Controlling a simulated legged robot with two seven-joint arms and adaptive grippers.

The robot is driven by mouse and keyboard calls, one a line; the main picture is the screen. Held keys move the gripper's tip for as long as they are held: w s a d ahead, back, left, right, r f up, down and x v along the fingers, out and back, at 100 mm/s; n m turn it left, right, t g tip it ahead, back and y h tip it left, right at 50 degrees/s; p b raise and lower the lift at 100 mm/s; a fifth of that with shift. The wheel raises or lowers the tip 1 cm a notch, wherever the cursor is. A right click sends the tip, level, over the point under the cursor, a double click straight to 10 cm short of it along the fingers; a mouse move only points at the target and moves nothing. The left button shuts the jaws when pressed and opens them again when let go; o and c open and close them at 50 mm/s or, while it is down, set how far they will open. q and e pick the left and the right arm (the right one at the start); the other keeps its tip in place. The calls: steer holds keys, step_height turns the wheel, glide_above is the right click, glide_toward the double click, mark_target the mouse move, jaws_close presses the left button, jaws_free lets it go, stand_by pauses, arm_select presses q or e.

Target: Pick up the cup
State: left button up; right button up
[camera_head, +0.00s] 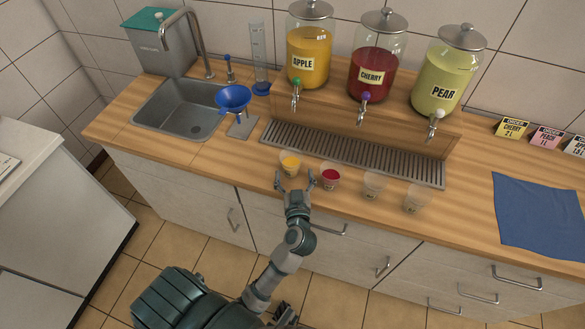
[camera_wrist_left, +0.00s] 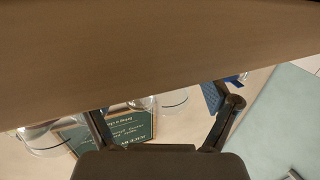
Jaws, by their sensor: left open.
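A clear cup with yellow liquid (camera_head: 290,164) stands on the wooden counter, in front of the drip grate. A cup with red liquid (camera_head: 330,178) stands to its right. Two clear cups that look empty, one (camera_head: 374,185) and another (camera_head: 413,201), stand further right. My left gripper (camera_head: 295,180) is open and empty at the counter's front edge, just in front of the yellow and red cups. Its fingers (camera_wrist_left: 162,112) are spread in the left wrist view. I cannot tell whether a finger touches a cup. My right gripper does not show.
Dispensers marked apple (camera_head: 308,50), cherry (camera_head: 376,62) and pear (camera_head: 447,80) stand behind the drip grate (camera_head: 350,153). A blue funnel (camera_head: 233,97) is beside the sink (camera_head: 180,112). A blue cloth (camera_head: 540,215) lies at right. Counter between cups and cloth is clear.

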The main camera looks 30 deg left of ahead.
mark_target(293, 173)
arm_select(q)
steer(key=x, duration=0.3)
steer(key=shift+w+a+f+b, duration=0.1)
steer(key=shift+w+a+b, duration=0.05)
steer(key=shift+a+b, duration=0.15)
steer(key=shift+a, duration=0.15)
steer(key=c, duration=1.3)
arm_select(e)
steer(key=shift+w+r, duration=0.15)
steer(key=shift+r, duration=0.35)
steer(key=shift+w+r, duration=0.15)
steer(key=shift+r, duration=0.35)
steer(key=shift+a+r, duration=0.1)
